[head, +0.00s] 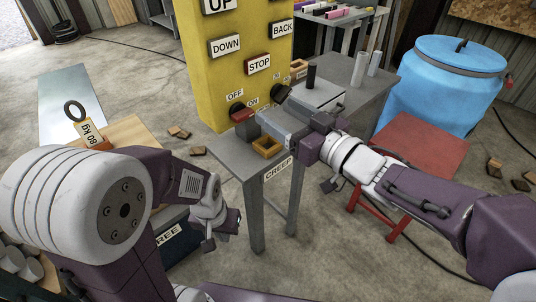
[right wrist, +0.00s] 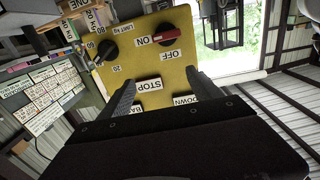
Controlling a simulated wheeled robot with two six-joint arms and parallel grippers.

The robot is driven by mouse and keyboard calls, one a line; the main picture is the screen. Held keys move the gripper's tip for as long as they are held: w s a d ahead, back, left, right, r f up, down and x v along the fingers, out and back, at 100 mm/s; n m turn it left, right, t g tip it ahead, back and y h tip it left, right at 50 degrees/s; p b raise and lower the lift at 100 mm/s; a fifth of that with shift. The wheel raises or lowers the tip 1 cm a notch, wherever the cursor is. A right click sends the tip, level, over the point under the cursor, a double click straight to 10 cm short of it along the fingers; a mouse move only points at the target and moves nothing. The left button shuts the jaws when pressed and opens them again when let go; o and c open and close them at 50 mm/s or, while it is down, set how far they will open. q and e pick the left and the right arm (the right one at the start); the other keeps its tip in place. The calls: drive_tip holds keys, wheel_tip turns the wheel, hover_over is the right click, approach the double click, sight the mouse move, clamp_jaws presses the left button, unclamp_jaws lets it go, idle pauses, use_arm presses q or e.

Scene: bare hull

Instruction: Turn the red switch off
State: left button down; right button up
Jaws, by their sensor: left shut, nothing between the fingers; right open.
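The red switch (head: 242,114) is on the lower front of the yellow panel (head: 213,75), with an OFF label at its upper left and an ON label at its right. In the right wrist view the panel is upside down, and the switch (right wrist: 168,36) shows as a dark knob by the ON and OFF labels. My right gripper (head: 272,112) is open and empty in front of the panel, just right of the switch. Its fingers (right wrist: 162,88) point at the panel; contact is not visible. My left gripper (head: 224,228) is shut and empty, low and away from the panel.
A second black knob (head: 281,93), with a number scale, is right of the switch. A grey table (head: 230,155) with a wooden block (head: 267,147) stands below the panel. A red stool (head: 425,148) and a blue barrel (head: 455,85) stand at the right. Wooden scraps lie on the floor.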

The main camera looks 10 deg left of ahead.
drive_tip(key=b, duration=0.3)
approach(246, 116)
drive_tip(key=shift+n+y, duration=0.3)
drive_tip(key=x, duration=0.2)
drive_tip(key=b+x, duration=0.1)
drive_tip(key=x, duration=0.5)
drive_tip(key=shift+w+a+f, duration=0.1)
drive_tip(key=shift+w+f, duration=0.15)
drive_tip(key=shift+f, duration=0.05)
drive_tip(key=shift+w+a+r, duration=0.1)
drive_tip(key=shift+w+a, duration=0.25)
drive_tip(key=shift+a, duration=0.1)
drive_tip(key=c, duration=1.4)
use_arm(q)
wheel_tip(246, 116, down, 8)
drive_tip(key=shift+r, duration=0.15)
